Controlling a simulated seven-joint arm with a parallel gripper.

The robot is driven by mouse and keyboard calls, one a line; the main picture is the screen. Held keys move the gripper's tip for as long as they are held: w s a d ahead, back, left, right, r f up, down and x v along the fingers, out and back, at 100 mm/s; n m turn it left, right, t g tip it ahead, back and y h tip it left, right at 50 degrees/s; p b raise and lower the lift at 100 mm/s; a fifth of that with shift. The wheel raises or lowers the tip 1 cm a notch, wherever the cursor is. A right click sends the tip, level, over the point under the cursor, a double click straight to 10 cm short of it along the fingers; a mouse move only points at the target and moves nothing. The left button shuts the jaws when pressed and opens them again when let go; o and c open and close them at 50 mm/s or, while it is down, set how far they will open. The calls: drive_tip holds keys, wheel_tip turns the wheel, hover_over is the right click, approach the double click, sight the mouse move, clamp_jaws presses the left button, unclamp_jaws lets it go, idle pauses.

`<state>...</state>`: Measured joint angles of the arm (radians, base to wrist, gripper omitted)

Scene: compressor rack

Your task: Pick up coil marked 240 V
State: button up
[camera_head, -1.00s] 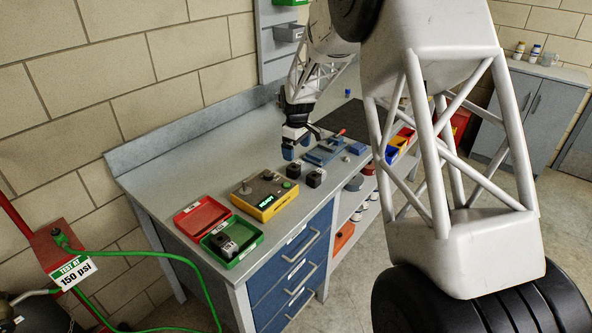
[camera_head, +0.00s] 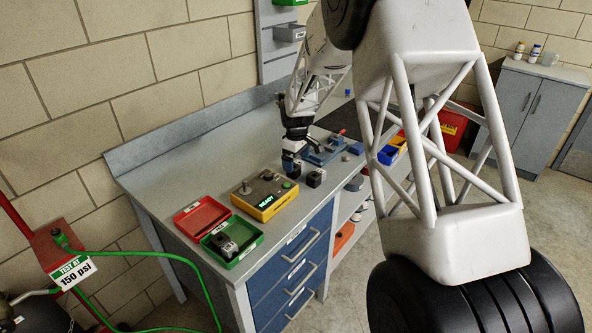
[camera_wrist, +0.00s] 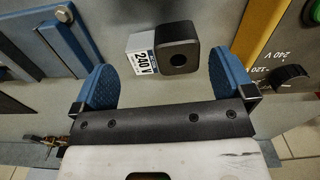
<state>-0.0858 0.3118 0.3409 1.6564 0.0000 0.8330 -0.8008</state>
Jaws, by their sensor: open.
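The coil marked 240 V (camera_wrist: 167,48) is a dark block with a round hole and a white label in the wrist view. It sits on the bench, between and just beyond my gripper's blue fingertips (camera_wrist: 160,75), with no contact visible. My gripper is open and empty.
A yellow test box (camera_head: 265,196) with a knob is close to the gripper; its edge and dial (camera_wrist: 291,75) show in the wrist view. A red tray (camera_head: 201,217) and a green tray (camera_head: 232,252) holding a dark part are nearer. A blue fixture (camera_head: 325,152) lies behind.

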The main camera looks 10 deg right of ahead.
sight(296, 164)
drive_tip(key=shift+f, duration=1.6)
drive_tip(key=shift+c, duration=0.2)
drive_tip(key=c, duration=0.9)
drive_tip(key=shift+r, duration=0.1)
drive_tip(key=shift+r, duration=4.95)
drive_tip(key=shift+s+a, duration=0.1)
drive_tip(key=shift+a, duration=0.05)
